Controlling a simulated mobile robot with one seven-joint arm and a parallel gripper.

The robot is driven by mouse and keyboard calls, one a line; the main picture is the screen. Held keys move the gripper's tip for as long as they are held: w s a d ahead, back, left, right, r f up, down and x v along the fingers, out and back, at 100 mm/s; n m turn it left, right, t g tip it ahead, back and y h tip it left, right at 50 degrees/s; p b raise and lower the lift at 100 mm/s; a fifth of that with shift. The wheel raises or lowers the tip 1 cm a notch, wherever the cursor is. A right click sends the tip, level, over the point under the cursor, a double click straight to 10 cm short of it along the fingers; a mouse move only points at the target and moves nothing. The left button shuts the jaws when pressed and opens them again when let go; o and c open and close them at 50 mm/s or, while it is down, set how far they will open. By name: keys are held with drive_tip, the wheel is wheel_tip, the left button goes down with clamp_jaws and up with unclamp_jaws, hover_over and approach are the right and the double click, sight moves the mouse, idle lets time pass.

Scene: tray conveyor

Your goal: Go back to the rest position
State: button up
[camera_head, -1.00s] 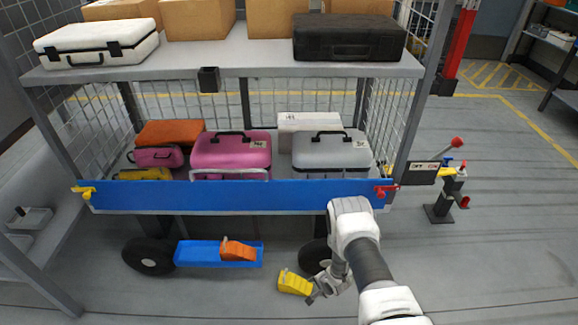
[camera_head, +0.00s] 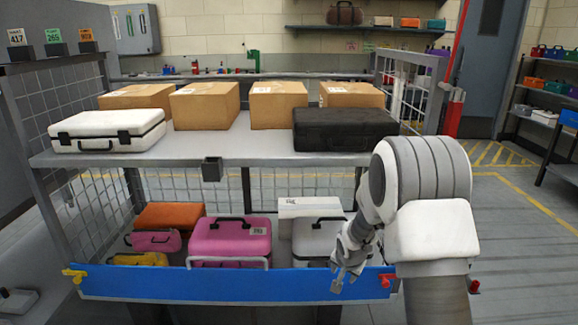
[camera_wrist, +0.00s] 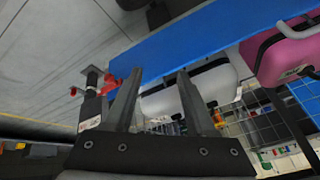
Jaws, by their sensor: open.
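My gripper (camera_head: 346,279) is in front of the blue rail of the cart, at the right part of the lower shelf in the head view. In the wrist view its two fingers (camera_wrist: 155,88) are spread apart with nothing between them. The blue rail (camera_head: 220,284) and the grey case (camera_head: 318,236) behind it are close beyond the fingers. My arm stands at the right and hides part of the grey case and the cart's right side.
The lower shelf also holds a pink case (camera_head: 229,237) and an orange case (camera_head: 168,216). The upper shelf (camera_head: 240,148) carries a white case (camera_head: 107,130), a black case (camera_head: 343,130) and several cardboard boxes. A red latch (camera_head: 387,281) sits at the rail's right end. Open floor lies right.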

drive_tip(key=s+r+n, duration=0.1)
drive_tip(key=s+r, duration=0.6)
drive_tip(key=r, duration=0.3)
drive_tip(key=s+r+n, duration=0.2)
drive_tip(key=s+r, duration=0.4)
drive_tip(key=r, duration=0.4)
drive_tip(key=s+a+r+n, duration=0.1)
drive_tip(key=s+r+n, duration=0.15)
drive_tip(key=s, duration=0.85)
drive_tip(key=s+r+n, duration=0.1)
drive_tip(key=s+r, duration=0.3)
drive_tip(key=s, duration=0.6)
wheel_tip(320, 180, up, 24)
drive_tip(key=p, duration=2.4)
drive_tip(key=shift+s+y, duration=0.3)
drive_tip(key=shift+s, duration=0.05)
drive_tip(key=shift+a, duration=0.1)
drive_tip(key=shift+c, duration=0.3)
